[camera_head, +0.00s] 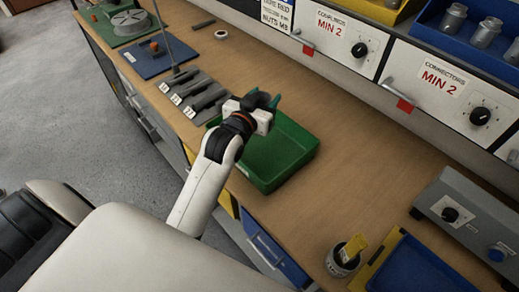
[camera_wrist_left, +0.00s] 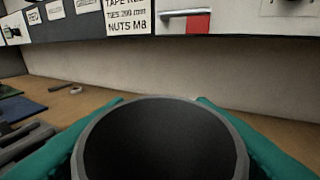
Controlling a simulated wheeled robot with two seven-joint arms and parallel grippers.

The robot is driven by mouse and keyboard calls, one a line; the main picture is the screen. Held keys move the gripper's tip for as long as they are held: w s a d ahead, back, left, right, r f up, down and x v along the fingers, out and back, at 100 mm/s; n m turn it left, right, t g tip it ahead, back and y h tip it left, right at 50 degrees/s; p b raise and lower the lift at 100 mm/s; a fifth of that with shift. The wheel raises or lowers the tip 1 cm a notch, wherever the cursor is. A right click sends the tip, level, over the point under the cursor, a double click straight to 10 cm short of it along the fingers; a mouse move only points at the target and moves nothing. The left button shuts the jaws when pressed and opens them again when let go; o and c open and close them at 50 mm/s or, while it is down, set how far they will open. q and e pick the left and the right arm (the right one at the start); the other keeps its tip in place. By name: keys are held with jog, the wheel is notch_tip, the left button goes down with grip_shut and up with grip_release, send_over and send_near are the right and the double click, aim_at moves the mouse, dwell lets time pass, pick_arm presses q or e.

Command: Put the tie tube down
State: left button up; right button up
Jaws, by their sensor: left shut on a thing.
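My left gripper (camera_head: 263,101) is above the back left part of the green tray (camera_head: 296,176), over the wooden bench. Its teal fingers are shut on the dark tie tube (camera_head: 256,98). In the left wrist view the round, dark end of the tie tube (camera_wrist_left: 160,140) fills the lower middle, with a teal finger of the left gripper (camera_wrist_left: 160,150) on each side. The lower part of the tube is hidden in the head view by the gripper and wrist. My right gripper is not in view.
Grey numbered holders (camera_head: 194,92) lie left of the tray. A blue plate (camera_head: 158,57) with a rod and a green plate with a reel stand farther back. A cup (camera_head: 342,262), a blue tray (camera_head: 425,268) and a grey control box (camera_head: 470,222) are at the right. Drawers line the back.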

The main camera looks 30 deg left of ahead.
pick_arm(q)
jog(key=shift+w+a, duration=0.2)
jog(key=shift+w, duration=0.25)
jog(key=f, duration=0.9)
jog(key=shift+w+f, duration=0.2)
jog(key=shift+f, duration=0.15)
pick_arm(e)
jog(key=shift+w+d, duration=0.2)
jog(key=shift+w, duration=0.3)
pick_arm(q)
jog(key=shift+f, duration=0.15)
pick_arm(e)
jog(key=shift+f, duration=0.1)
pick_arm(q)
jog(key=o, duration=1)
jog(key=shift+c, duration=0.2)
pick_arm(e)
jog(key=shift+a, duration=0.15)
